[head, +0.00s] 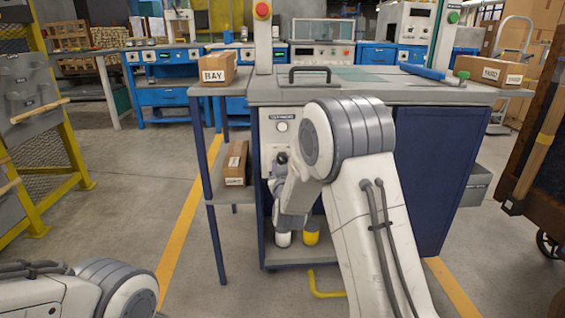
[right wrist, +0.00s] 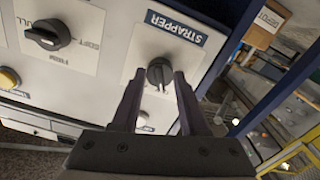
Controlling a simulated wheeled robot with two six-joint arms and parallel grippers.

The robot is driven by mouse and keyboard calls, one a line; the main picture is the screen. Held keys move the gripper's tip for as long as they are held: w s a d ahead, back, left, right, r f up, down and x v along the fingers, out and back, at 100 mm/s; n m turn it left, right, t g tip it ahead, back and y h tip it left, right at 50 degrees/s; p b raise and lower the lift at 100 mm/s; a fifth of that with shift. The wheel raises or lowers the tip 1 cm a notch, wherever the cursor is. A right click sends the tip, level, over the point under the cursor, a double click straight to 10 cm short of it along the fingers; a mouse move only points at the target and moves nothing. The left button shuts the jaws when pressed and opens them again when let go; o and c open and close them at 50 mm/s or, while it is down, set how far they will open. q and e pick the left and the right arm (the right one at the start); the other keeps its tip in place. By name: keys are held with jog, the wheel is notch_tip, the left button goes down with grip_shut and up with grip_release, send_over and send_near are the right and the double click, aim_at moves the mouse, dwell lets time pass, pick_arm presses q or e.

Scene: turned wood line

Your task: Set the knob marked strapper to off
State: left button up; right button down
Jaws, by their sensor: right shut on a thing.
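The strapper knob (right wrist: 159,72) is a dark round knob with a raised grip, on a white plate under a blue-and-white STRAPPER label (right wrist: 177,27) in the right wrist view. My right gripper (right wrist: 158,78) is shut on this knob, one finger on each side of it. The knob's grip runs roughly up and down in that picture. The position marks around it are hidden or too small to read. In the head view my right arm reaches to the front of the blue cabinet (head: 420,185) and covers much of its panel. My left gripper is out of view.
A second dark knob (right wrist: 47,35), with SOFT and FIRM marks, sits to the left on the panel, with a yellow button (right wrist: 9,78) below it. A box marked BAY (head: 218,70) stands on the side shelf. The worktop carries a black handle (head: 310,70).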

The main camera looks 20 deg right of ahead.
jog(key=shift+f, duration=0.1)
dwell(0.4)
jog(key=shift+c, duration=2.1)
grip_release()
jog(key=shift+s, duration=0.1)
jog(key=shift+s+a, duration=0.15)
jog(key=shift+s, duration=0.15)
jog(key=p+v, duration=0.3)
jog(key=v, duration=0.6)
jog(key=shift+s, duration=0.35)
